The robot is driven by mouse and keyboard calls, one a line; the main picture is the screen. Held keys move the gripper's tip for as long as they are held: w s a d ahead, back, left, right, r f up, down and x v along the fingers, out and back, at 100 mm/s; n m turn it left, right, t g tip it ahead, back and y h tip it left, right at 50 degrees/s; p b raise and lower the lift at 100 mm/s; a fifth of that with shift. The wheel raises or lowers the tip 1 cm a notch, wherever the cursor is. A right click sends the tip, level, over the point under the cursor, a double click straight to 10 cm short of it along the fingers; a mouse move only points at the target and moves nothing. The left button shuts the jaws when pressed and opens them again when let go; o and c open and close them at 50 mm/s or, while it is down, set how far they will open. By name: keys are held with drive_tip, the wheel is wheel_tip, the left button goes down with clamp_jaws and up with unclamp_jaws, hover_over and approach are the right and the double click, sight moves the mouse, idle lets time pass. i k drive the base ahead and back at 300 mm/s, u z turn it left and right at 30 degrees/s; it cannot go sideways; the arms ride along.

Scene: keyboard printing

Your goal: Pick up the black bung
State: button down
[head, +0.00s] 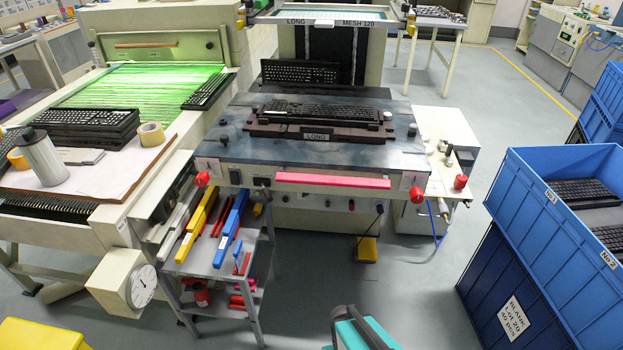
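I cannot clearly make out a black bung. My gripper is not in view. A teal and grey part at the bottom centre may be mine, but no fingers show.
The printing table (240,145) has a keyboard in a brown fixture (262,130) and red knobs at its front corners. A tool cart (207,258) stands below at front left. Blue crates (510,230) stand at right.

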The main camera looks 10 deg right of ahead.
sight(224, 139)
drive_tip(key=z, duration=0.45)
drive_tip(key=i, duration=1)
drive_tip(key=u, duration=1.1)
